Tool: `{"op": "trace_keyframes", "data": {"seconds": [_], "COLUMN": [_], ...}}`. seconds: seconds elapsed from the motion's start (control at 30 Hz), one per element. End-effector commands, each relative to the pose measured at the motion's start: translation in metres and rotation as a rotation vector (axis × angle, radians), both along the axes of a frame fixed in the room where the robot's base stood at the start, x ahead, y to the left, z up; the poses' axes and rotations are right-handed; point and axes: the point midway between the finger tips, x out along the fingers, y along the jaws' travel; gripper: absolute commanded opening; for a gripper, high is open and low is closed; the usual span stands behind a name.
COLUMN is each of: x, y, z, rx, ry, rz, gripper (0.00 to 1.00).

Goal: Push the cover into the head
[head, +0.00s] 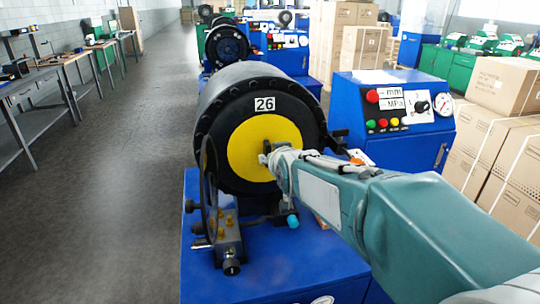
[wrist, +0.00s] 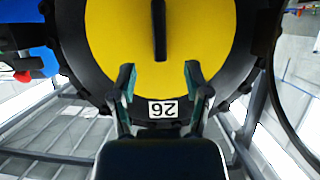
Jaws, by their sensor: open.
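The yellow round cover (head: 248,140) sits in the front face of the black cylindrical head (head: 225,95), below the white "26" plate. I cannot tell how deep it sits. In the wrist view, turned upside down, the cover (wrist: 110,30) fills the top, with its dark bar handle (wrist: 159,30) in the middle. My gripper (head: 268,158) is in front of the cover in the head view and hides part of it. In the wrist view my gripper (wrist: 161,80) has its two fingers apart with nothing between them, and the handle lies beyond the fingertips.
A black ring-shaped guard on a metal bracket (head: 228,243) stands at the left front of the blue base (head: 275,265). A blue control box (head: 392,112) is at the right. Cardboard boxes stand at far right; more machines are behind. The floor at left is clear.

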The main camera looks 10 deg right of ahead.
Motion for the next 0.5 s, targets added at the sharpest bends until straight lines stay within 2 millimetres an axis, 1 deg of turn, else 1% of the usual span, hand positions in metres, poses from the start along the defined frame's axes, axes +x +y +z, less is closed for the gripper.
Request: {"op": "trace_keyframes", "data": {"seconds": [0.03,0.2,0.33,0.5], "x": [-0.009,-0.032,-0.043,-0.048], "y": [0.000,0.000,0.001,0.001], "z": [0.005,0.014,0.018,0.019], "rx": [0.000,0.000,0.000,0.000], "ry": [-0.003,-0.002,-0.001,0.000], "rz": [0.000,0.000,0.000,0.000], "gripper": [0.62,0.62,0.62,0.62]}}
